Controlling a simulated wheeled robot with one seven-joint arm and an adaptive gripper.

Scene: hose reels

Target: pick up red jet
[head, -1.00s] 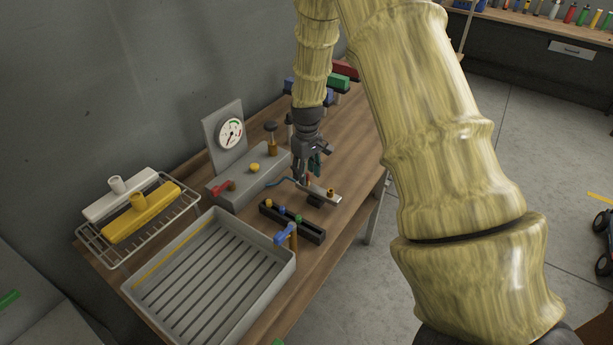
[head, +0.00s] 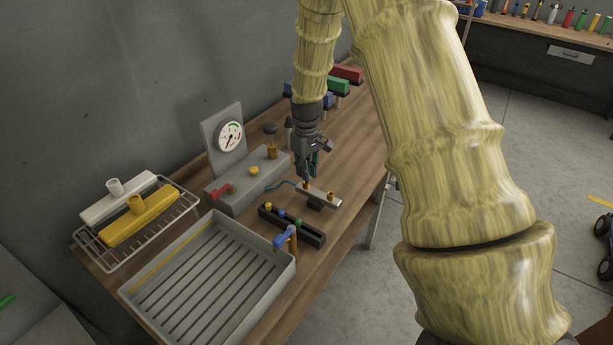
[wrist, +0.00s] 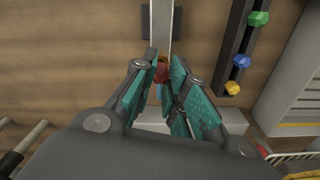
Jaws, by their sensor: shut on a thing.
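My gripper (head: 306,174) hangs over the near end of the metal bar fixture on the bench. In the wrist view its two teal pads (wrist: 163,88) are closed in on the small red jet (wrist: 161,76), which shows between the fingertips. The jet is hidden by the fingers in the head view.
A dark rack (head: 310,235) beside the bar holds yellow (head: 268,206), blue (head: 282,213) and green (head: 298,222) jets. A grey slatted tray (head: 282,268), a gauge block (head: 235,200) and a wire rack (head: 90,245) stand to the left. Bare wood lies right of my gripper.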

